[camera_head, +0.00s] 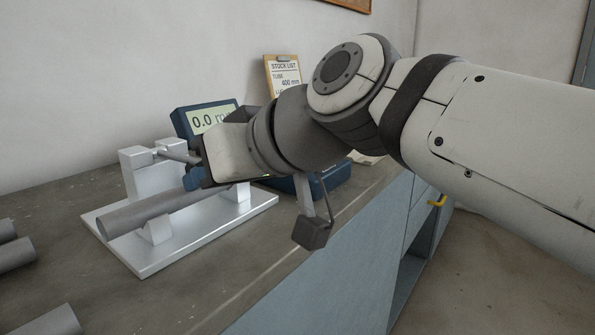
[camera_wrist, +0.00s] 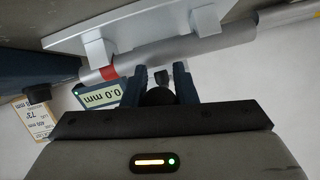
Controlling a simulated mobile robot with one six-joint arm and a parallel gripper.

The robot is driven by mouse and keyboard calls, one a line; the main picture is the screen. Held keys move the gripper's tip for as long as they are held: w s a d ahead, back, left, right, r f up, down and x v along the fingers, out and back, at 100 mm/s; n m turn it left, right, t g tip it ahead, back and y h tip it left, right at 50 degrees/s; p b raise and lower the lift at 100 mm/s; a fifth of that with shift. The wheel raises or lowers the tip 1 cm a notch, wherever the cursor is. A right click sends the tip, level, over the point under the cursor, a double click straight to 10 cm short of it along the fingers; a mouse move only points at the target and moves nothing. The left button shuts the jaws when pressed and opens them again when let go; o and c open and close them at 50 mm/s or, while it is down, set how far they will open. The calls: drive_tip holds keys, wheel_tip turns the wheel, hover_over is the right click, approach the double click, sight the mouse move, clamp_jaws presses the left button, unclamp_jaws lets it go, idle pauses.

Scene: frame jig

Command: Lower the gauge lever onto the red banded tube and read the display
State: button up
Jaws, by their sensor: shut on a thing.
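The grey tube (camera_head: 160,210) rests across the supports of a silver jig (camera_head: 185,245) on the bench. Its red band (camera_wrist: 108,73) shows in the wrist view and is hidden behind my gripper in the head view. The gauge lever (camera_head: 177,154) reaches from the jig's post and is above the tube, apart from it. My gripper (camera_head: 193,174) is shut on the lever's dark knob (camera_wrist: 160,96), between the blue fingers in the wrist view. The display (camera_head: 203,120) is partly covered by my gripper in the head view; upside down in the wrist view (camera_wrist: 102,98), it reads 0.0 mm.
Several loose grey tubes (camera_head: 14,254) lie at the bench's left. A stock list clipboard (camera_head: 284,80) stands against the wall behind the display. The bench's front edge drops to blue cabinets (camera_head: 330,262) with a yellow handle (camera_head: 437,201).

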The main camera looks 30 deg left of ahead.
drive_tip(key=shift+f, duration=0.1)
drive_tip(key=o, duration=0.7)
drive_tip(key=shift+a, duration=0.1)
drive_tip(key=shift+d+r, duration=0.25)
drive_tip(key=shift+d, duration=0.05)
drive_tip(key=p+v, duration=0.2)
drive_tip(key=v, duration=0.5)
